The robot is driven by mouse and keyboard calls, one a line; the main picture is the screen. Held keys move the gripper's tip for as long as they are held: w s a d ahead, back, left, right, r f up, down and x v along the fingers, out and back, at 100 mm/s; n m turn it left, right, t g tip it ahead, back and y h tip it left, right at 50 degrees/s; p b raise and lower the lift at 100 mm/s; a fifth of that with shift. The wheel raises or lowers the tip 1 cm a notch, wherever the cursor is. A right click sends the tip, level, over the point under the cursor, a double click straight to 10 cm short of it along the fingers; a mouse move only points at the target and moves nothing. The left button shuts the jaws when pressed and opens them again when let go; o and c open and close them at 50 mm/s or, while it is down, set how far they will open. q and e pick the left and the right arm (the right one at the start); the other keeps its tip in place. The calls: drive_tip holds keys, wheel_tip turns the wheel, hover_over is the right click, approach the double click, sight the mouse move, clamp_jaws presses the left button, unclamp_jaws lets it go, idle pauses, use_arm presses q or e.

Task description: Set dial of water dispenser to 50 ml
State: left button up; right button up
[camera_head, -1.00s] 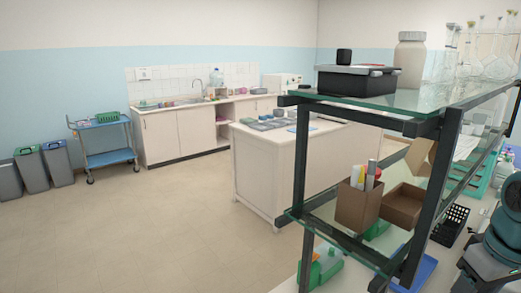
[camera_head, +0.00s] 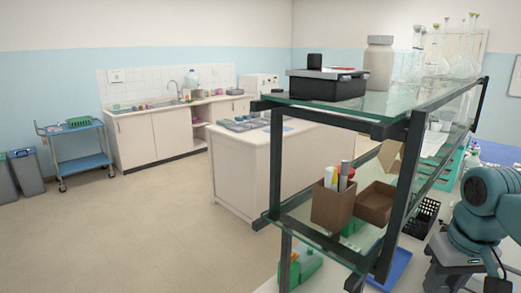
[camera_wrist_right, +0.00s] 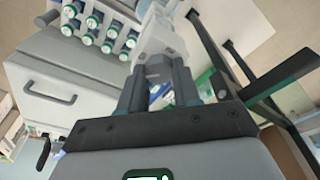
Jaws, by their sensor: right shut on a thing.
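My right gripper (camera_wrist_right: 165,72) shows in the right wrist view, shut on a pale, partly clear thing (camera_wrist_right: 162,38) that extends up and away from the fingers. I cannot tell whether this is the water dispenser. No dial or scale marks can be read in either view. In the head view, only a teal and grey part of my right arm shows at the right edge; its fingertips are not clear there. My left gripper is not in view.
A dark-framed glass shelf (camera_head: 395,200) stands in front, bearing a white jar (camera_head: 379,62), a black box (camera_head: 327,86) and glass flasks. Several green-ringed bottles (camera_wrist_right: 107,45) show in the wrist view beside a grey case (camera_wrist_right: 60,85). Open floor (camera_head: 120,230) lies left.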

drive_tip(key=shift+m, duration=1.4)
drive_tip(key=shift+h, duration=0.3)
drive_tip(key=shift+m, duration=1.5)
drive_tip(key=shift+g, duration=0.3)
drive_tip(key=m, duration=0.3)
drive_tip(key=shift+h, duration=0.3)
drive_tip(key=o, duration=0.6)
drive_tip(key=shift+c, duration=0.2)
